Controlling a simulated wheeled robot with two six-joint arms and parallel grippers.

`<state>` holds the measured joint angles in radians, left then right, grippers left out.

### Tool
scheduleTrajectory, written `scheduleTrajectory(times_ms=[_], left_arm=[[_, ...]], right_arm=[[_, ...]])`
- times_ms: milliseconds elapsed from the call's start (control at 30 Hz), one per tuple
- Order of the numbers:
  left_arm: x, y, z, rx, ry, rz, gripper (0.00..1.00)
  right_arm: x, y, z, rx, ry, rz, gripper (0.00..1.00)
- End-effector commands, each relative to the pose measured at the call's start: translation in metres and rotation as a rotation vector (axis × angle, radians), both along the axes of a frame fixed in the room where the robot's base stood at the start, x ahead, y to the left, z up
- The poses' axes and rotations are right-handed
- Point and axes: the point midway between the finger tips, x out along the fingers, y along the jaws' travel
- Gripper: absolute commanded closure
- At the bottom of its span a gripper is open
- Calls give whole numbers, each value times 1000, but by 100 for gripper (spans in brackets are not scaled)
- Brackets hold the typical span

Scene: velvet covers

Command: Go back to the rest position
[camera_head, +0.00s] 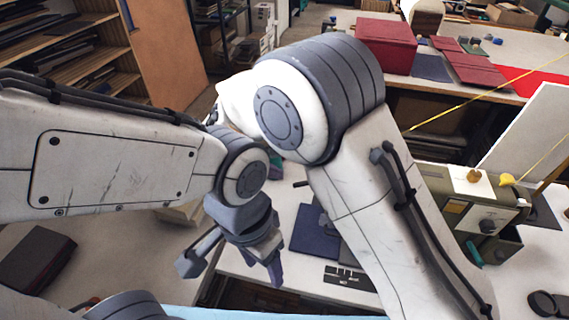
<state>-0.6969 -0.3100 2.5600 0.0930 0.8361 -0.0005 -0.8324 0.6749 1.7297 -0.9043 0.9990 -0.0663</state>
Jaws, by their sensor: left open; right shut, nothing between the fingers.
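My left arm comes in from the left edge, and its gripper (231,275) points down at the lower middle. Its two dark fingers are spread apart with nothing between them. The gripper is over the edge of the light work table. My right arm rises from the lower right to a large bent elbow near the top middle. Its white forearm goes back behind the elbow and my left wrist. I cannot make out my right gripper, which is hidden there or out of sight.
A dark blue flat piece (315,236) lies on the table between my arms. A dark book-like block (36,262) lies at the left. A green-grey machine (474,222) stands at the right. A red box (386,46) sits on the back table. Wooden shelves (92,62) stand at the back left.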

Motion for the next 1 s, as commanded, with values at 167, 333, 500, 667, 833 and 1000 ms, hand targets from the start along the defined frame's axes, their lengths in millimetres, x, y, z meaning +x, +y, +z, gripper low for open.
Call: scheduleTrajectory(times_ms=[167,333,500,667,833,1000], left_arm=[[0,0,0,0,0,0,40],[0,0,0,0,0,0,40],[0,0,0,0,0,0,40],[0,0,0,0,0,0,40],[0,0,0,0,0,0,40],[0,0,0,0,0,0,40]], right_arm=[[-2,1,3,2,1,-4,100],[-24,-14,18,70,30,-77,100],[-84,-45,45,241,103,-262,100],[-150,-70,62,422,175,-454,100],[-216,-86,70,606,240,-644,100],[-258,-93,71,733,284,-776,100]])
